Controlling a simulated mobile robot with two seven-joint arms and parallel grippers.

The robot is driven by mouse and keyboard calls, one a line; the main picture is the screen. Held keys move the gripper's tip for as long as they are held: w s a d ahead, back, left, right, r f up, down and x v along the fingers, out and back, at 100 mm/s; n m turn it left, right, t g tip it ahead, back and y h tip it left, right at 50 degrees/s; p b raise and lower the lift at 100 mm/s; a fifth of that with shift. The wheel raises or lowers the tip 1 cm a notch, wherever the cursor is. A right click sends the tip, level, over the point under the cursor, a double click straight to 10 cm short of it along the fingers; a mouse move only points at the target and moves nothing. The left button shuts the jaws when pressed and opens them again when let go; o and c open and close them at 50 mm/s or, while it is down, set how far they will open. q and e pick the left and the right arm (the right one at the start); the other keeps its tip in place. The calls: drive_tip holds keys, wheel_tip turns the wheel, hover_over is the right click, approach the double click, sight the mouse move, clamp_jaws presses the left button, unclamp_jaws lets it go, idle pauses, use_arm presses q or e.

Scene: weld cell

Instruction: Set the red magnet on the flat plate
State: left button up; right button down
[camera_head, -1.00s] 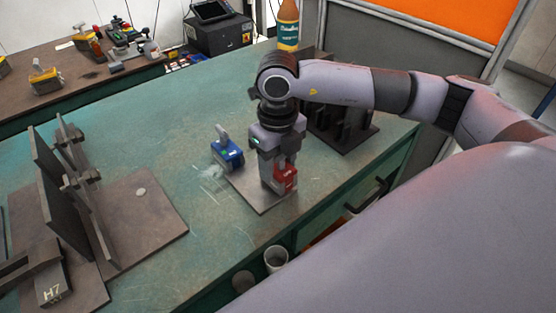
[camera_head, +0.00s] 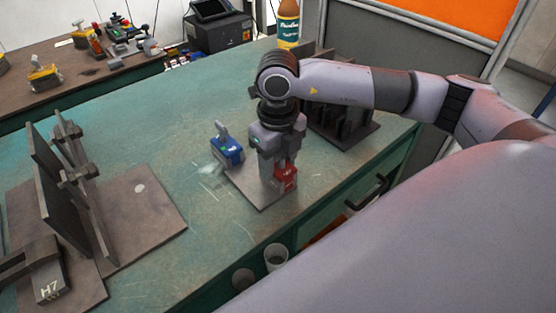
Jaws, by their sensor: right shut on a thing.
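The red magnet (camera_head: 286,178) is at the lower end of my right gripper (camera_head: 279,176), which points straight down and is shut on it. The magnet is over the flat grey plate (camera_head: 262,201), near its right side. It looks very low, but I cannot tell whether it touches the plate. The gripper hides part of the magnet and of the plate. A blue magnet (camera_head: 227,150) with a grey handle is at the plate's far left corner.
A dark slotted rack (camera_head: 345,130) and a bottle (camera_head: 288,22) are behind my right arm. The green bench (camera_head: 150,130) is clear mid-left.

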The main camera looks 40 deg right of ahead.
drive_tip(key=shift+w, duration=0.1)
drive_tip(key=shift+c, duration=2)
unclamp_jaws()
drive_tip(key=shift+f, duration=0.15)
wheel_tip(320, 180, up, 7)
drive_tip(key=shift+r, duration=0.2)
